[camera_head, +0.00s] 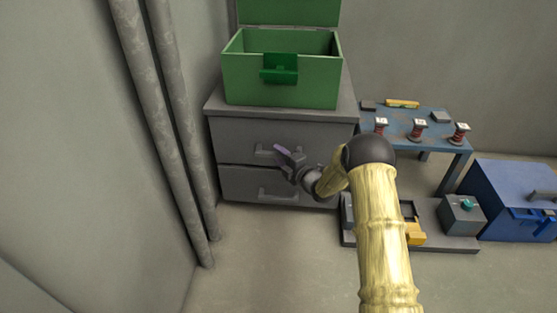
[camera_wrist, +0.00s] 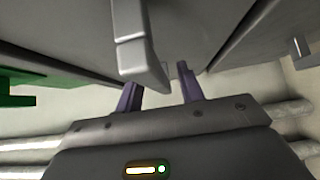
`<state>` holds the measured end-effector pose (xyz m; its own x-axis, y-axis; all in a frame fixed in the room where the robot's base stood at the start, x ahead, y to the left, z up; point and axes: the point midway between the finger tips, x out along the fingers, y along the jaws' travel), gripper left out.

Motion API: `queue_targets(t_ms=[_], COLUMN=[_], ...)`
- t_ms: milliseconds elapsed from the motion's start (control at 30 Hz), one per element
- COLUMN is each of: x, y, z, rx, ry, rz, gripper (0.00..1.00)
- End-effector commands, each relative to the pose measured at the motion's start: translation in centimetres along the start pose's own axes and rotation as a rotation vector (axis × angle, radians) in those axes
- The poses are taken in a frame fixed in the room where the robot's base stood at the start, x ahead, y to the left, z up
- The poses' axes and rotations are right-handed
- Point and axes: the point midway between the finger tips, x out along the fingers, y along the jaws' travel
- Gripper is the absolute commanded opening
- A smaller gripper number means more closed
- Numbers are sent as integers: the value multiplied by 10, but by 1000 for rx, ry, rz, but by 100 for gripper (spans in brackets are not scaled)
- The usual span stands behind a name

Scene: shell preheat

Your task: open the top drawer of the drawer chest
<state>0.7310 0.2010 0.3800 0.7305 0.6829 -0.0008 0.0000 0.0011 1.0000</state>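The grey drawer chest (camera_head: 222,107) stands against the wall in the head view. Its top drawer (camera_head: 232,138) looks closed. The top drawer's handle (camera_head: 263,152) is a grey bar, partly hidden by my gripper (camera_head: 286,153). In the wrist view, the handle (camera_wrist: 132,42) reaches down close to the purple fingertips of my gripper (camera_wrist: 162,87). The two fingers are apart, with a gap between them. The handle's end overlaps the left fingertip; I cannot tell whether they touch. The lower drawer (camera_head: 240,185) is also closed.
An open green box (camera_head: 240,82) stands on the chest. A blue table (camera_head: 400,122) with several spools is to the right. A blue box (camera_head: 500,190) and a low grey platform (camera_head: 455,243) are on the floor. Pipes (camera_head: 165,110) run along the left wall.

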Motion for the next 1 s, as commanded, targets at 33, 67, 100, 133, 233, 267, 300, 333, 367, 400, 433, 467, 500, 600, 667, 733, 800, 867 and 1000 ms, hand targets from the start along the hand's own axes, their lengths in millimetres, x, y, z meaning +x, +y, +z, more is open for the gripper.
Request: queue_targets(t_ms=[33,67,100,133,233,267,300,333,367,400,433,467,500,600,667,733,800,867,1000], x=[5,6,8,9,9,9,9,9,9,9,9,9,9,9,8,8,8,8,6], y=[-1,-1,0,0,1,1,1,1,1,1,1,1,1,1,1,1,1,1,1], z=[0,0,0,0,0,0,0,0,0,0,0,0,0,0,0,0,0,-1,-4], rx=[-1,0,1,1,1,1,1,1,1,1,1,1,1,1,1,1,1,1,1], ry=[1,0,0,0,0,0,0,0,0,0,0,0,0,0,0,0,0,0,0], rz=[2,2,1,0,0,0,0,0,0,0,0,0,0,0,0,0,0,0,0], gripper=[38,38,38,38,38,38,38,38,38,32,26,20,13,0,0,0,0,0,0])
